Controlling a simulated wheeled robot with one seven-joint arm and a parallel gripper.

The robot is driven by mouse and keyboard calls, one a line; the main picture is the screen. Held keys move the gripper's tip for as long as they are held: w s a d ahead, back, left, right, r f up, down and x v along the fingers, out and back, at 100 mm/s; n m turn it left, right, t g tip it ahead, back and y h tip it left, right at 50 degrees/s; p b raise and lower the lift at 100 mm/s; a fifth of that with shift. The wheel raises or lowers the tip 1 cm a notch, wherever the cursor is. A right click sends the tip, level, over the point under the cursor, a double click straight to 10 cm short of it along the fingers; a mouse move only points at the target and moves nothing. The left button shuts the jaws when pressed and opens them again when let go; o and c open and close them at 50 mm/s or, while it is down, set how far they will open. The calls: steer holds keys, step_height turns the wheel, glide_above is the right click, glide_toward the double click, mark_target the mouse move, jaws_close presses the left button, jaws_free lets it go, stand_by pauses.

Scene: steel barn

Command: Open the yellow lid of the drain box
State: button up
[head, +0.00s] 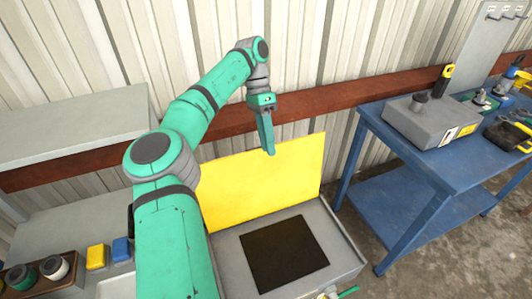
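The yellow lid (262,184) stands upright, tilted slightly back, at the rear edge of the grey drain box (338,262). The box top shows a dark square opening or panel (284,254); I cannot tell how deep it is. My gripper (270,152) hangs fingers-down in front of the lid's upper part. Its fingers appear as one narrow shape, so I cannot see a gap between them, and nothing shows held in it. Whether it touches the lid cannot be told. My arm hides the lid's left edge and the left side of the box.
A blue table (392,155) on the right holds a grey box-shaped device (431,121) and several tools. A grey bench on the left bears a yellow block (96,257), a blue block (122,249) and a tray with round items (40,270). A corrugated wall stands close behind.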

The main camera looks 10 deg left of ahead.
steer(key=s+d+r, duration=0.1)
steer(key=s+r, duration=0.3)
steer(key=s, duration=0.5)
steer(key=shift+d+r, duration=0.2)
steer(key=shift+d, duration=0.1)
steer(key=shift+s, duration=0.1)
steer(key=shift+c, duration=0.5)
